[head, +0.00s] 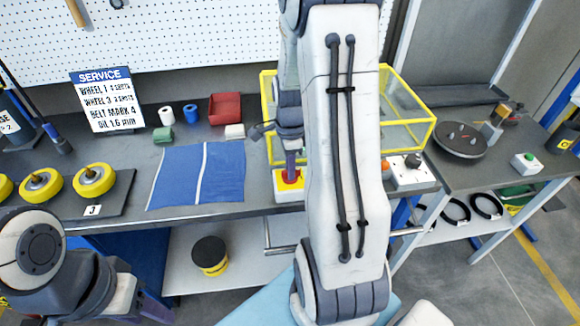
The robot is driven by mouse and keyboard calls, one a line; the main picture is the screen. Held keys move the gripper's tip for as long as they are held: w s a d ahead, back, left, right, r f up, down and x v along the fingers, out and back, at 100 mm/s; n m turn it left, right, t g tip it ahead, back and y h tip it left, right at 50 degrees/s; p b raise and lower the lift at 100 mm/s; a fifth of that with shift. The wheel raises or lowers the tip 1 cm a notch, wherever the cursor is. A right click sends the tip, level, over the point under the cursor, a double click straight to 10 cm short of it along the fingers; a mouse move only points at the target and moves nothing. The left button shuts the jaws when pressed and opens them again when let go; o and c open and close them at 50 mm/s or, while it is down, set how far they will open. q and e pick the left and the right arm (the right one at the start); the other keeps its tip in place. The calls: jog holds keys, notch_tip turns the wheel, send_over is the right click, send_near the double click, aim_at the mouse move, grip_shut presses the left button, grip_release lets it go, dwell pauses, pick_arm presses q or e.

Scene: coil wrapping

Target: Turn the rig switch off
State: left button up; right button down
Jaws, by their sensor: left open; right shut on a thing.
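A red knob (291,180) on a yellow-topped white box (290,194) sits at the bench's front edge, just left of my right forearm. My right gripper (291,174) points down at it, with its purple fingers shut on the red knob. The fingers hide part of the knob, so its setting cannot be read. A white box with a black knob (412,160) stands right of the forearm; which of the two is the rig switch is not labelled. My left gripper (150,306) is open, low at the left, away from the bench items, and only partly seen.
A yellow-framed clear guard (420,133) stands behind my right arm. A blue mat (198,174) lies on the bench, with yellow wheels (93,180) to its left. A dark turntable (459,140) and a green-button box (525,163) are at right. My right arm blocks the middle.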

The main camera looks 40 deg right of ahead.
jog(key=n+p, duration=0.1)
jog(key=n, duration=0.2)
jog(key=shift+n, duration=0.4)
jog(key=n+p, duration=0.1)
jog(key=n, duration=0.3)
jog(key=shift+r+n, duration=0.1)
jog(key=shift+n, duration=0.2)
jog(key=n+p, duration=0.1)
jog(key=n, duration=0.3)
jog(key=shift+n, duration=2.3)
jog(key=shift+w, duration=0.1)
jog(key=c, duration=0.9)
grip_release()
jog(key=shift+o, duration=0.2)
notch_tip(320, 180, up, 10)
jog(key=shift+r, duration=0.15)
